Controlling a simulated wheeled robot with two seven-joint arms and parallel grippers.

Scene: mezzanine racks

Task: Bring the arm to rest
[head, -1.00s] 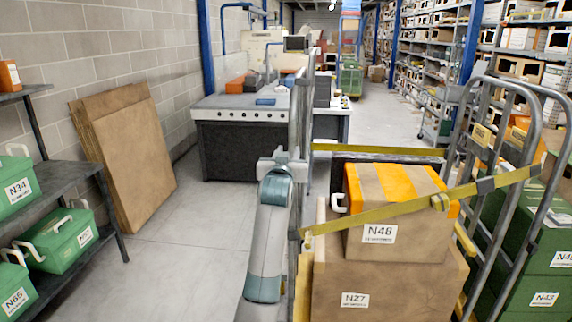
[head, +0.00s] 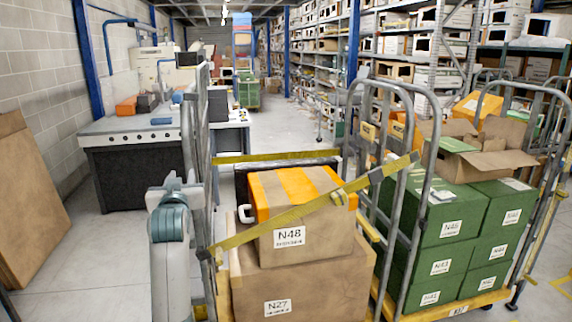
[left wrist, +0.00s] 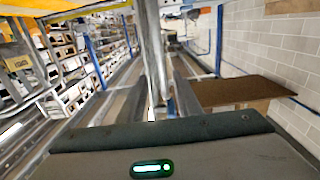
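My left arm shows in the head view at the lower left, upright in front of the cage cart's left side frame (head: 196,135). My left gripper (head: 170,186) is near the top of that arm, beside the frame's posts; its fingers are hard to make out there. In the left wrist view the gripper (left wrist: 158,92) has two dark fingers apart, with a grey post showing between and beyond them. I see nothing held. I cannot tell whether the post is touched. My right gripper is in neither view.
The cart holds box N48 (head: 290,235) on box N27 (head: 310,285), under a yellow strap (head: 290,215). A cart of green boxes (head: 450,228) stands at right. A grey-topped counter (head: 130,130) is behind; brown boards (head: 25,210) lean left. Floor (head: 95,265) between is clear.

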